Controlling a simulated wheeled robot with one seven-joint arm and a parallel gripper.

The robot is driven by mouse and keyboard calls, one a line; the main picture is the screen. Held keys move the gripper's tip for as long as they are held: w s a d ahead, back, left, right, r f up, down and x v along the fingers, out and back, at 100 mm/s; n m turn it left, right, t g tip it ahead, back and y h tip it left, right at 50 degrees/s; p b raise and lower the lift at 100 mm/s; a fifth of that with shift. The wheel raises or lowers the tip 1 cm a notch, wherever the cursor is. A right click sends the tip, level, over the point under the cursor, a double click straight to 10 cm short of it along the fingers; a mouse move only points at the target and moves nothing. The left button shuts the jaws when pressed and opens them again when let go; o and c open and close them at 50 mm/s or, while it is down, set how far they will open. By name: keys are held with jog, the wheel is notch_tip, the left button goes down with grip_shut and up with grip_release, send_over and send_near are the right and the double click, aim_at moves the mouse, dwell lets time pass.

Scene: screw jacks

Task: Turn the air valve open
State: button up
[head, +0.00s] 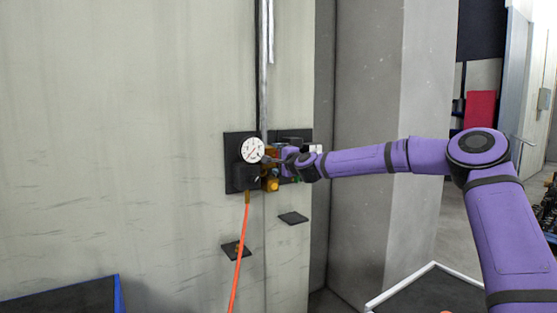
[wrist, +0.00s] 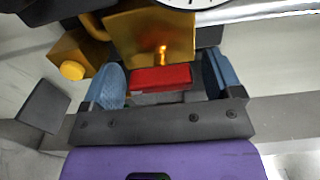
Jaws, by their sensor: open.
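The air valve shows in the wrist view as a brass body (wrist: 150,38) with a red handle (wrist: 160,78) in front of it. My gripper (wrist: 165,75) is open, with one blue-padded finger on each side of the red handle. Small gaps seem to show between the handle and the pads, but I cannot tell for sure about contact. In the head view my gripper (head: 285,157) is at the dark wall panel (head: 233,180), just right of the white gauge (head: 252,150). It hides most of the valve there.
An orange hose (head: 240,250) hangs down from the panel. Two small dark plates, one on the left (head: 236,250) and one on the right (head: 293,218), sit on the wall below. A grey vertical pipe (head: 264,80) runs above. A yellow cap (wrist: 72,70) sits left of the valve.

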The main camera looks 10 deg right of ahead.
jog(key=c, duration=0.9)
jog(key=shift+n, duration=0.3)
jog(key=n, duration=0.8)
jog(key=shift+a, duration=0.1)
jog(key=n, duration=0.5)
jog(key=shift+n, duration=2.2)
jog(key=shift+f, duration=0.1)
